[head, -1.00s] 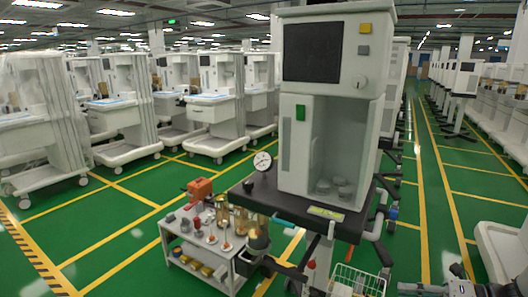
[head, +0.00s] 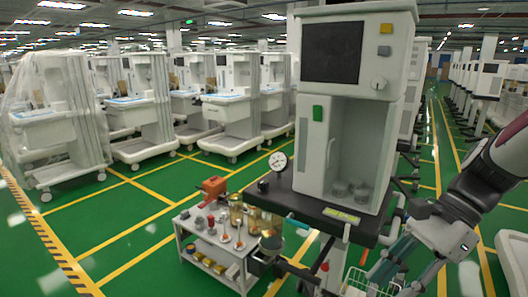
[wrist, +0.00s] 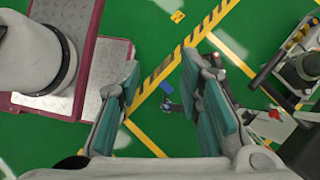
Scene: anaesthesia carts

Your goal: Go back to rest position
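My gripper (head: 396,280) is at the lower right of the head view, pointing down, beside the right side of the anaesthesia cart (head: 352,52). In the wrist view my gripper (wrist: 163,108) has its two teal-padded fingers wide apart. My arm reaches in from the right edge of the head view. In the head view the gripper overlaps the cart's side near the wire basket (head: 362,283); whether they touch cannot be told.
A small white trolley (head: 187,248) with bottles and tools stands left of the cart. A pressure gauge (head: 277,161) sits at the cart's left. Rows of other machines line both sides. Green floor (head: 120,215) is open at left. Cart parts (wrist: 302,68) show right in the wrist view.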

